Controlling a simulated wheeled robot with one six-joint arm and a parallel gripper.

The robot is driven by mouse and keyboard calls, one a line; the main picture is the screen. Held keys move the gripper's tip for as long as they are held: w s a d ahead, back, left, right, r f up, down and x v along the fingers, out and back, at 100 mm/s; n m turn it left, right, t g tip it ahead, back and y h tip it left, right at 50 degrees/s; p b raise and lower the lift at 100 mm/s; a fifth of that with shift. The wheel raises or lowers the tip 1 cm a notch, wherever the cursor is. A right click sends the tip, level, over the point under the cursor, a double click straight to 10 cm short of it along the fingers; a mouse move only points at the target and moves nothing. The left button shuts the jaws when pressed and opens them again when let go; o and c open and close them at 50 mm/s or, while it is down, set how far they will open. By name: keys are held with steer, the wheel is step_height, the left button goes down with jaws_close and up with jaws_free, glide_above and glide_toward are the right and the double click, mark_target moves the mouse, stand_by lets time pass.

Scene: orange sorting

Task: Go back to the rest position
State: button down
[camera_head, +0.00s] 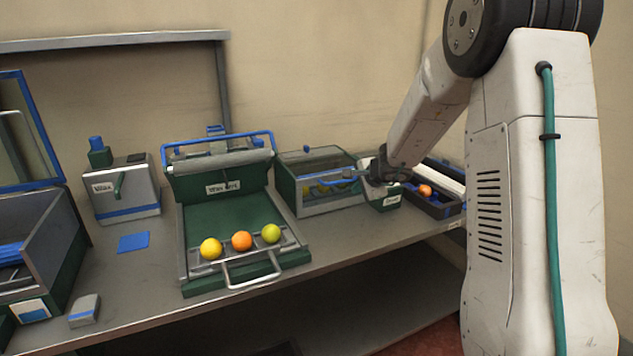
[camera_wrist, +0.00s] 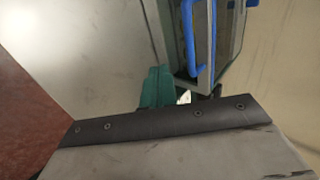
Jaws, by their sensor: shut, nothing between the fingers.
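My gripper (camera_head: 368,175), small and dark in the head view, is shut and empty at the end of my arm. It appears just in front of the right side of a green and grey box with a blue handle (camera_head: 325,181). Whether it touches the box cannot be told. Several yellow-green fruits show dimly through the front of that box. In the wrist view the blue handle (camera_wrist: 188,35) shows near the top, and a grey plate with a dark edge fills the bottom.
A green tray machine (camera_head: 225,215) holds a yellow, an orange and a green fruit on its front rack. A dark tray (camera_head: 438,207) with an orange fruit stands at the right. A labelled box (camera_head: 125,190) stands at the left.

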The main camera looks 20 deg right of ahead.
steer(key=s+a+r+n+g+y, duration=0.3)
steer(key=s+a+n, duration=0.2)
steer(key=s+a, duration=0.45)
steer(key=s+a+r+n+g+y, duration=0.3)
steer(key=s+a+n, duration=0.2)
steer(key=s+a, duration=0.45)
steer(key=s+r+n+g+h, duration=0.1)
steer(key=s+r+n+h, duration=0.2)
steer(key=s, duration=0.9)
steer(key=s+r+n+g+h, duration=0.1)
steer(key=s+r+n+h, duration=0.2)
steer(key=s, duration=1)
steer(key=shift+s+a+n, duration=0.15)
steer(key=shift+a+n, duration=0.1)
steer(key=shift+n, duration=0.75)
